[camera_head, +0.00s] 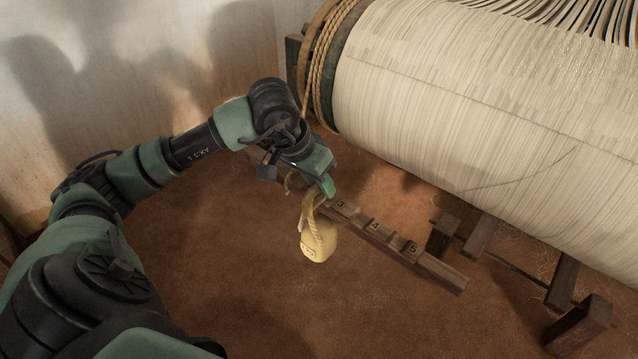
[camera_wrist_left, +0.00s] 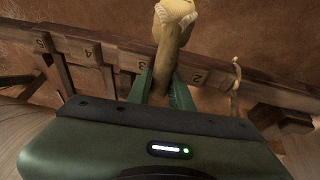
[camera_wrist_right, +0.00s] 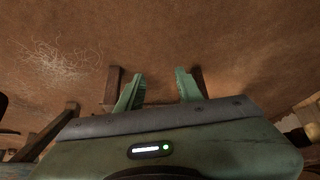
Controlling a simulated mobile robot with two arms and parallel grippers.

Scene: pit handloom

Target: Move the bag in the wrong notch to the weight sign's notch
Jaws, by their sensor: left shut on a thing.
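A yellow cloth bag (camera_head: 318,240) hangs by its looped neck below my left gripper (camera_head: 325,186), on the near side of the notched wooden rail (camera_head: 440,272). Small marks on the bag are too small to read. In the left wrist view the bag (camera_wrist_left: 176,14) hangs past the rail (camera_wrist_left: 110,52), and its neck lies between my left fingers (camera_wrist_left: 162,88), which are shut on it. The fingers are at the rail between the plates 2 and 4. Plates 3, 4 and 5 show in the head view. My right gripper (camera_wrist_right: 160,82) is open and empty. I cannot make out a weight sign.
The large warp roller (camera_head: 480,120) with rope at its end stands behind the rail at the upper right. Wooden posts (camera_head: 580,322) stand at the lower right. A cord loop (camera_wrist_left: 236,72) hangs at the rail beside plate 2. The brown floor in front is clear.

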